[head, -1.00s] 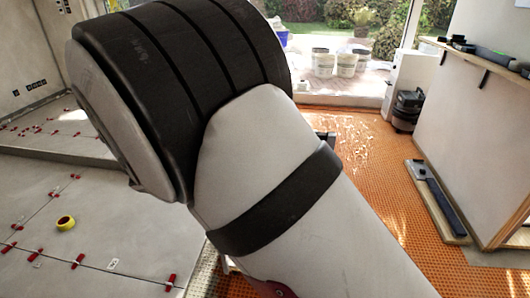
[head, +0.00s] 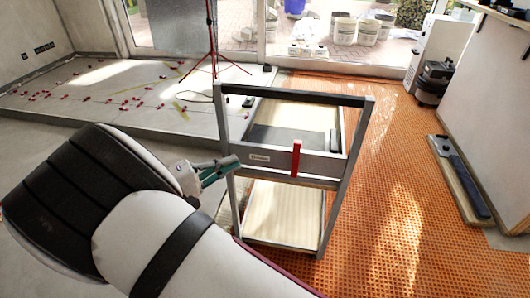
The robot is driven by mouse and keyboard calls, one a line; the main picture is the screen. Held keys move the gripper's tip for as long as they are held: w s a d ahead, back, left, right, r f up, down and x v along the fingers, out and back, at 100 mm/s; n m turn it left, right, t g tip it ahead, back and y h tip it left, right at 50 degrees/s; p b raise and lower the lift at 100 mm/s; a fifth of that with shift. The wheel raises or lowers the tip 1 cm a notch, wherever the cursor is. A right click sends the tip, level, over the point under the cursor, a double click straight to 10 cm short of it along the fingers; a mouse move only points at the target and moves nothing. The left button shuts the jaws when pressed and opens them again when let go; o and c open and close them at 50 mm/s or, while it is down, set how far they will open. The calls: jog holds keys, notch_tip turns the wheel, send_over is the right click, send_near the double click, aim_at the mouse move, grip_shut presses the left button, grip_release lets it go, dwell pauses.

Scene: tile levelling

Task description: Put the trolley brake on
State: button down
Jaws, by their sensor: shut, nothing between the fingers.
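The grey trolley (head: 342,160) stands upright in the middle of the head view, with an upper tray and a pale lower shelf. A red lever (head: 296,158) stands upright on its near front panel, right of a small white label. I take this lever to be the brake. My gripper (head: 234,164), with teal fingers, is shut and empty at the trolley's left front post. It is left of the red lever and apart from it. Whether the gripper touches the post cannot be told. My arm hides the floor at the lower left.
Orange matting (head: 400,215) covers the floor right of the trolley and is mostly clear. A long levelling tool on a board (head: 462,180) lies by the right wall. A red tripod (head: 212,40) stands on the tiled platform (head: 100,95) behind. A black vacuum (head: 433,82) stands back right.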

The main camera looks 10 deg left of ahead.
aim_at(296, 157)
jog(key=b+x, duration=0.2)
jog(key=x, duration=0.8)
jog(key=shift+d, duration=0.1)
jog(key=shift+s+d+b, duration=0.1)
jog(key=shift+d+b, duration=0.45)
jog(key=shift+d, duration=1.35)
